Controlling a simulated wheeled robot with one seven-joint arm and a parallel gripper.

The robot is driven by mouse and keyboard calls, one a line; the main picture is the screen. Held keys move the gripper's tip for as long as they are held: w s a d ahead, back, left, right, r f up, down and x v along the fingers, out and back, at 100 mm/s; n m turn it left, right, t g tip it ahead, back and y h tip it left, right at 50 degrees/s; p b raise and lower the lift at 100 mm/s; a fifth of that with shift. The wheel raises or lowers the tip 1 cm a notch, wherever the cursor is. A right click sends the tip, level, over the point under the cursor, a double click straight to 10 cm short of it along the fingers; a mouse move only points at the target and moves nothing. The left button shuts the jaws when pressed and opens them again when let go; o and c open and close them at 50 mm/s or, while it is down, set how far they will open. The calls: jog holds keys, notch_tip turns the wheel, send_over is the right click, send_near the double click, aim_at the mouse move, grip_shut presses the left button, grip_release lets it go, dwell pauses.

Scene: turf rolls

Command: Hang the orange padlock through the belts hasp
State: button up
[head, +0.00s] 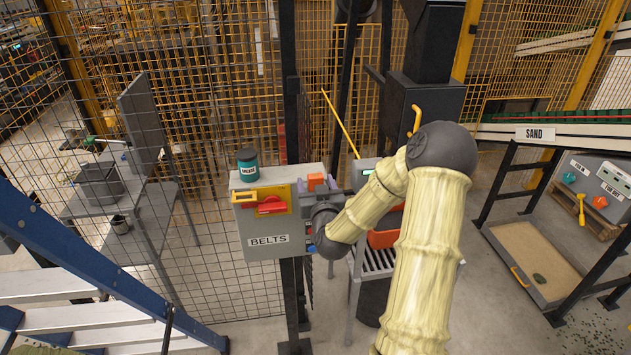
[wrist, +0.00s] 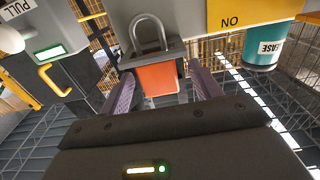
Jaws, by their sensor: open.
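The orange padlock (wrist: 158,79) shows in the wrist view, with a grey upper part and a bare grey shackle pointing to the picture's top. That view is upside down. In the head view the padlock (head: 316,181) is a small orange patch at the right edge of the grey BELTS box (head: 251,250). My gripper (wrist: 162,75) is open, one purple finger on each side of the padlock, with gaps visible. In the head view my gripper (head: 312,192) is beside the box. I cannot make out the hasp clearly, nor whether the shackle passes through it.
A teal grease can (head: 248,168) stands on top. Mesh fencing (head: 200,130) is behind. A grey unit with an orange tray (head: 384,238) stands close right, behind my arm.

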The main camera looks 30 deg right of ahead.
aim_at(315, 175)
jog(key=p+x, duration=0.1)
jog(key=x, duration=0.2)
jog(key=shift+w+d+f, duration=0.1)
dwell(0.4)
jog(key=c, duration=1.1)
jog(key=shift+w, duration=0.1)
jog(key=shift+r, duration=0.5)
notch_tip(315, 175, up, 9)
jog(key=shift+b, duration=1.15)
